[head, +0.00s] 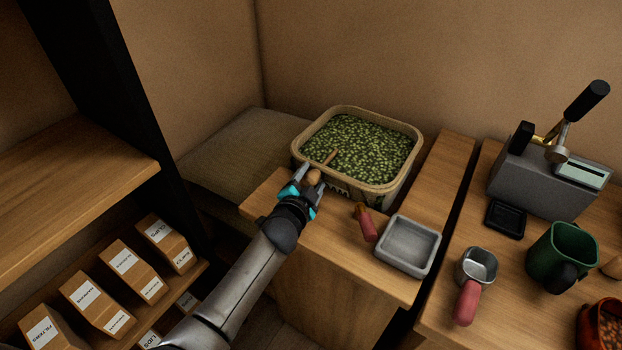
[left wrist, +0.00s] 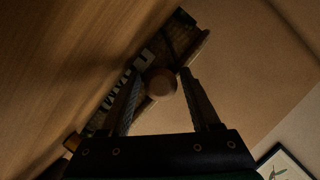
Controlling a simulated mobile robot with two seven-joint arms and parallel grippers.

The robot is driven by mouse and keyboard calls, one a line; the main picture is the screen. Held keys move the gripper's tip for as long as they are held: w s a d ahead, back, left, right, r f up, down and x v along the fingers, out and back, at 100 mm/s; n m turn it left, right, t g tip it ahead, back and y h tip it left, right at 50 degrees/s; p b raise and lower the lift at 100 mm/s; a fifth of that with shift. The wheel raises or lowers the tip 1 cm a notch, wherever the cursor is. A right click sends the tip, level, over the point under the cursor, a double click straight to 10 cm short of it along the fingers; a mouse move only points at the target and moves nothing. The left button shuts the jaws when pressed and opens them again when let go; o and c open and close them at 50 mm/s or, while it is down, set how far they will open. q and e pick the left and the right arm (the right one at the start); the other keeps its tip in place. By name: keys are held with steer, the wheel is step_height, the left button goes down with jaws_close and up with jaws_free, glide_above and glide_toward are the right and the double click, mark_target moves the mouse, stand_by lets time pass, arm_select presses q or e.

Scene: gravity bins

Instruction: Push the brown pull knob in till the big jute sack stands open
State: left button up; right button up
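The big jute sack (head: 373,187) is square-rimmed, with green beans filling its visible top. It stands at the back of the wooden counter. The brown pull knob (head: 314,177) is at its near left side, with a thin brown rod behind it. My left gripper (head: 307,174) is at the knob. In the left wrist view the round knob (left wrist: 160,84) sits between the two fingertips of my left gripper (left wrist: 163,76), which stand apart with a narrow gap beside it. Part of the sack's lettering shows behind the fingers there. My right gripper is not in view.
A grey square tray (head: 408,245) and a red-handled brush (head: 365,223) lie right of my arm. A metal scoop (head: 474,275), green jug (head: 560,255) and grey machine (head: 545,182) stand farther right. Shelves with labelled boxes (head: 93,297) are at left.

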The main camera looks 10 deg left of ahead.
arm_select(q)
steer(key=shift+o, duration=0.5)
steer(key=shift+s+r, duration=0.2)
steer(key=shift+s, duration=0.3)
steer(key=p+v, duration=0.3)
steer(key=v, duration=0.9)
steer(key=shift+s, duration=0.15)
steer(key=shift+v, duration=0.95)
